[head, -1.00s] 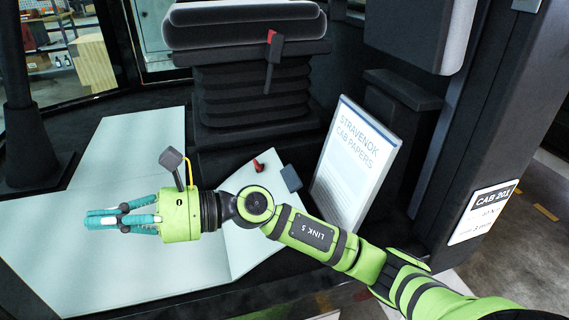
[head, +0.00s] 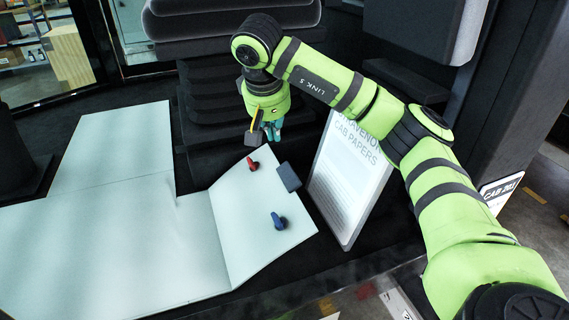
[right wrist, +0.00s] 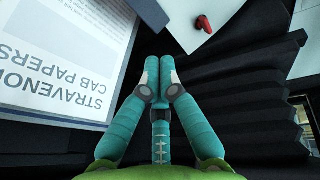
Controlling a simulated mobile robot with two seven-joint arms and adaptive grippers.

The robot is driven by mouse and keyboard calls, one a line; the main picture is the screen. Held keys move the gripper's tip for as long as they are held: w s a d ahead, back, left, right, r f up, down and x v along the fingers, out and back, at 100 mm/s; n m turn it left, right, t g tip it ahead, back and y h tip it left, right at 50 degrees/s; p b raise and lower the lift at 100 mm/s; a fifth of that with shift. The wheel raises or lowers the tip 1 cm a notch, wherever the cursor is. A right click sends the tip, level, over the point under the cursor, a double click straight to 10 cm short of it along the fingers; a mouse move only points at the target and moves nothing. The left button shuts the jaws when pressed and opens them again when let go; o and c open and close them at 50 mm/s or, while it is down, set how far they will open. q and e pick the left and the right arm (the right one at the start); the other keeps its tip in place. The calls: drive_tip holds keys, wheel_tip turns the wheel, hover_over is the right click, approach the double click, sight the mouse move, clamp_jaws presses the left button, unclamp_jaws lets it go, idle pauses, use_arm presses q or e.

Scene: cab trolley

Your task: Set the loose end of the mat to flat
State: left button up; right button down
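The pale mat (head: 110,245) covers the cab floor at left and centre. Its loose end (head: 250,225), right of a crease, looks tilted up from the rest. A red piece (head: 252,164) and a blue piece (head: 280,221) are on this end, and a dark grey block (head: 289,177) is at its right edge. My right gripper (head: 272,132) points down beyond the loose end's far corner, apart from it. In the right wrist view its teal fingers (right wrist: 158,78) are together and empty, with the loose end (right wrist: 190,30) and red piece (right wrist: 204,24) above them. My left gripper is out of view.
A framed "Stravenok cab papers" board (head: 345,185) leans just right of the loose end; it also shows in the right wrist view (right wrist: 60,60). The seat with its black bellows base (head: 215,105) stands behind. A dark post (head: 15,150) stands at far left.

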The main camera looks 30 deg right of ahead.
idle(0.3)
approach(288, 173)
drive_tip(key=x, duration=0.5)
drive_tip(key=shift+w+a, duration=0.2)
drive_tip(key=shift+w, duration=0.1)
drive_tip(key=shift+s+d+f, duration=0.1)
drive_tip(key=shift+d+f, duration=0.25)
drive_tip(key=shift+f, duration=0.3)
